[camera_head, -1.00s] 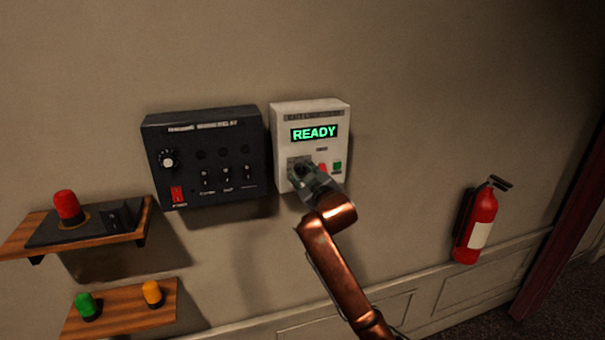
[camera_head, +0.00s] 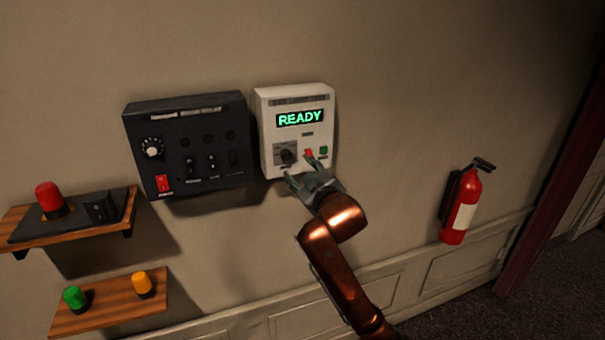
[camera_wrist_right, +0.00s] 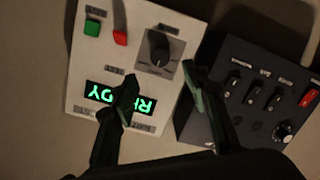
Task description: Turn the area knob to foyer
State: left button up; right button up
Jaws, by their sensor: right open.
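The white box (camera_head: 268,150) on the wall has a lit green READY display (camera_head: 300,118) and a black knob (camera_head: 287,155) on a grey square plate. The knob also shows in the wrist view (camera_wrist_right: 158,49); its labels are too small to read. My right gripper (camera_head: 303,172) is open and empty, just below and right of the knob in the head view. In the wrist view its fingertips (camera_wrist_right: 160,77) are spread, with the knob beyond the gap between them, apart from both. My left gripper is not in view.
A red button (camera_head: 309,154) and green button (camera_head: 323,150) sit right of the knob, close to one finger. A dark panel (camera_head: 215,140) with switches and a dial hangs at left. Shelves with coloured lamps are lower left. A fire extinguisher (camera_head: 460,208) hangs at right.

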jog(key=shift+v, duration=1.25)
jog(key=shift+f, duration=0.1)
